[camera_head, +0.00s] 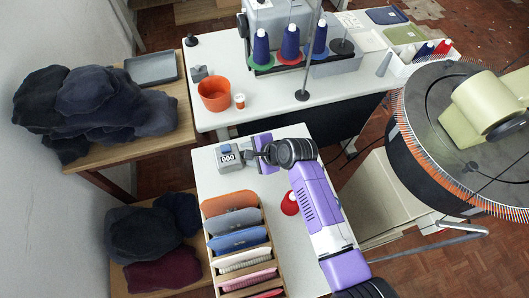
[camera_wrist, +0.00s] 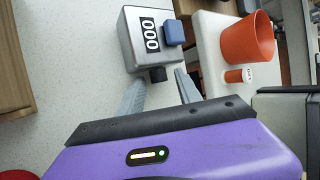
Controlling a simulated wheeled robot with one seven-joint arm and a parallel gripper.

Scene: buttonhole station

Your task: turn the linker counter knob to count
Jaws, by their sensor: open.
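The linker counter (camera_head: 228,158) is a small grey box with a display reading 000, near the far left corner of the near white table. It also shows in the wrist view (camera_wrist: 134,42), with a blue button (camera_wrist: 173,32) on one side. Its dark knob (camera_wrist: 158,74) sticks out of the face towards my gripper. My gripper (camera_wrist: 160,79) is open, and its two grey fingers point at the counter. The knob appears between the fingertips, with gaps on both sides; I cannot tell how far the tips reach along it. In the head view my gripper (camera_head: 246,158) is just right of the counter.
A wooden rack (camera_head: 208,236) of folded knits stands below the counter. A red cone (camera_head: 290,203) is beside my arm. An orange pot (camera_head: 214,94) and a small orange-and-white spool (camera_head: 239,101) stand on the far table. The large round machine (camera_head: 430,125) is at right.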

